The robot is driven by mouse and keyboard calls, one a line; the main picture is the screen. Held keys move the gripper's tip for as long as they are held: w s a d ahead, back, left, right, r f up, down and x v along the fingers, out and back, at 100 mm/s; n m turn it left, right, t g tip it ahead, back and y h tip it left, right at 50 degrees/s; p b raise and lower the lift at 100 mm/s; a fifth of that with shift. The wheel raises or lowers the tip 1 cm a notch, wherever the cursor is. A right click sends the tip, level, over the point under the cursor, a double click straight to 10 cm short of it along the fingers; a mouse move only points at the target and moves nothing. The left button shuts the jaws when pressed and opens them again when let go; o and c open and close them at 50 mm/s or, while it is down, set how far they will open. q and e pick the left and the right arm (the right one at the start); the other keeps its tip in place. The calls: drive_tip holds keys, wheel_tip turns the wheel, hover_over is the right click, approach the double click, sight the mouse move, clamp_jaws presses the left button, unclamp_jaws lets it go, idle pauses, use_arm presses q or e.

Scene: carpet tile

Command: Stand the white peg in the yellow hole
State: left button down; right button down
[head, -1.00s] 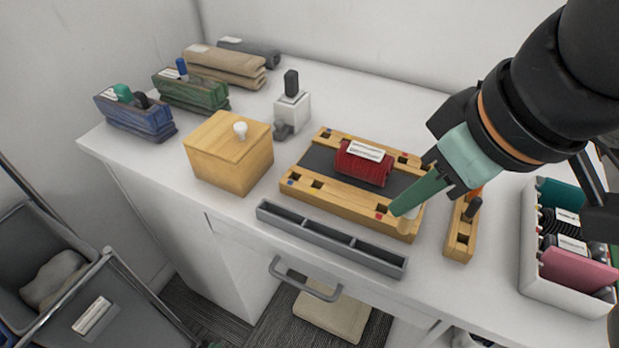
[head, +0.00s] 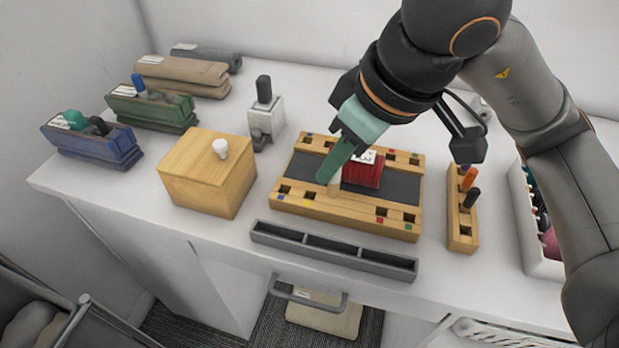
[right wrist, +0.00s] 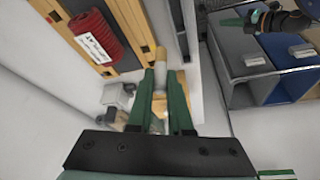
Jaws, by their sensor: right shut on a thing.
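My right gripper (head: 328,180) has green fingers shut on a pale peg (head: 334,189), which also shows between the fingertips in the right wrist view (right wrist: 160,80). In the head view the peg is over the front rail of the wooden board (head: 345,212), right of the hole with a yellow mark (head: 310,195). That hole looks empty. I cannot tell how far the peg's lower end is from the rail. What seems to be my left gripper (right wrist: 245,20) is small at the top right of the right wrist view; its fingers are unclear.
A red ribbed block (head: 362,171) sits mid-board, close to my right gripper. A grey tray (head: 330,250) lies in front. A wooden rack (head: 462,235) with orange and dark pegs stands right. A wooden box (head: 205,175) stands left.

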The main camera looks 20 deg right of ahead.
drive_tip(key=shift+w+a+f, duration=0.15)
drive_tip(key=shift+w+f, duration=1.05)
drive_tip(key=shift+f, duration=0.45)
drive_tip(key=shift+w+a+f, duration=0.15)
drive_tip(key=shift+w+f, duration=1)
drive_tip(key=shift+f, duration=0.5)
drive_tip(key=shift+w+a+f, duration=0.15)
drive_tip(key=shift+w+f, duration=1.05)
drive_tip(key=shift+f, duration=0.45)
drive_tip(key=shift+f+b, duration=0.2)
drive_tip(key=shift+b, duration=0.1)
drive_tip(key=c, duration=1.3)
unclamp_jaws()
drive_tip(key=o, duration=0.5)
drive_tip(key=shift+c, duration=0.2)
drive_tip(key=shift+r+p, duration=0.35)
drive_tip(key=shift+r, duration=0.1)
drive_tip(key=v, duration=1.1)
drive_tip(key=shift+s+d+r, duration=0.2)
